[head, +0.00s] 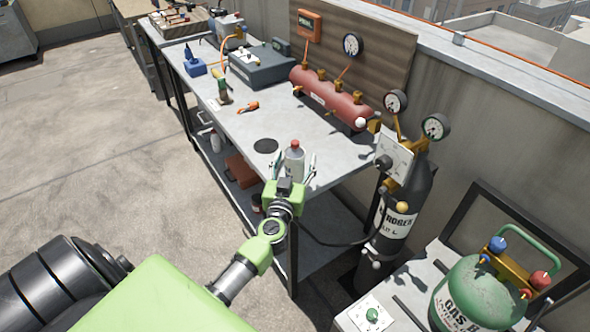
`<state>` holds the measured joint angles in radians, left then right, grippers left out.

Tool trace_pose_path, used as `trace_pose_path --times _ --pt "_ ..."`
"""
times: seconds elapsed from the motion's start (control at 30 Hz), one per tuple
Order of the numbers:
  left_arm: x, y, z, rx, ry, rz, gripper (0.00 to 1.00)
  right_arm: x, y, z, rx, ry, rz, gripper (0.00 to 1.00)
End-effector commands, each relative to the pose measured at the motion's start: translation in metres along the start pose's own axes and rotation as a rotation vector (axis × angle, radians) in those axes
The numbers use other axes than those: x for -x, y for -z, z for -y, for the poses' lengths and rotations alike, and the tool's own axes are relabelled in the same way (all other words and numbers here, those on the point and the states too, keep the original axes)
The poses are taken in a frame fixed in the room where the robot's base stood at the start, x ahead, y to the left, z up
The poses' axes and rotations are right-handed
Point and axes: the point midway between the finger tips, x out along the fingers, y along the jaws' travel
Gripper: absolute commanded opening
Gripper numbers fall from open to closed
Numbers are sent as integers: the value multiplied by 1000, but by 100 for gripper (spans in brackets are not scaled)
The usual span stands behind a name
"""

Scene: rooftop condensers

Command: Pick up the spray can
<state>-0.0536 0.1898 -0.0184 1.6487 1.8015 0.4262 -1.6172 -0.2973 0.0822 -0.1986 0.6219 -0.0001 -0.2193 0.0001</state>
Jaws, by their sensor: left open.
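The spray can (294,162), pale grey with a red top, stands upright near the front right end of the grey workbench (262,122). My left gripper (294,168) is open at that end of the bench. Its two fingers show on either side of the can in the picture, with gaps between them and the can. The gripper's body hides the can's lower part, so I cannot tell how deep the can sits between the fingers. My right gripper is not in view.
A black disc (265,146) lies left of the can. An orange-handled tool (248,107), a small bottle (224,94) and a red manifold (330,98) are farther back. A nitrogen cylinder (400,210) stands right of the bench, and a green tank (468,293) at the lower right.

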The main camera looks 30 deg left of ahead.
Motion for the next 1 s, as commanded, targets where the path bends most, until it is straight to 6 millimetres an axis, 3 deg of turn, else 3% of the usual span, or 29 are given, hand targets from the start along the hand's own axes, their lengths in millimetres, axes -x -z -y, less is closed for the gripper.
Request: trace_pose_path --times 0.1,0.13,0.3,0.33,0.73,1.0 --pt "0 0 0 0 0 0 59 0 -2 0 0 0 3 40" --pt "0 0 0 0 0 0 54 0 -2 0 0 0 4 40" --pt "1 0 0 0 0 0 10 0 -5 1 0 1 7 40" --pt "1 0 0 0 0 0 7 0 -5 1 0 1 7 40" --pt "0 8 0 1 0 -2 7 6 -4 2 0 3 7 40" --pt "4 44 1 -1 0 -3 7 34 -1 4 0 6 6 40"
